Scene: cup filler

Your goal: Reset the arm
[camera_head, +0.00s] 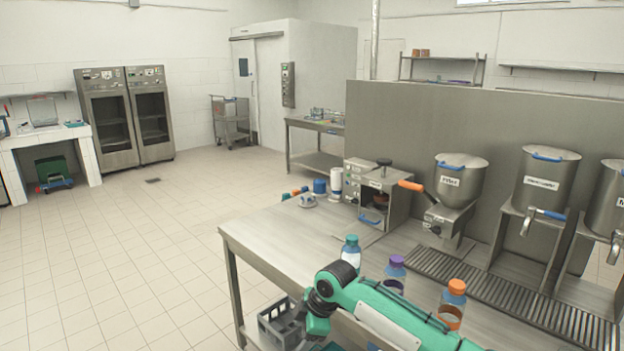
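A green and black arm of mine (375,305) reaches in from the lower right, over the front of the steel counter (290,236). Its black joint (325,295) bends down at the counter's front edge. I cannot make out a gripper at its end, and no fingertips show. No other arm of mine is in view. On the counter stand a bottle with a teal cap (351,252), one with a purple cap (395,273) and one with an orange cap (452,304), all upright. The arm partly hides their lower parts.
A grey crate (268,322) sits below the counter's front edge. A dispenser with an orange handle (449,205), a steel container with a blue handle (541,190) and a drain grate (510,290) line the back. Cups (308,200) stand at the far left. Floor to the left is clear.

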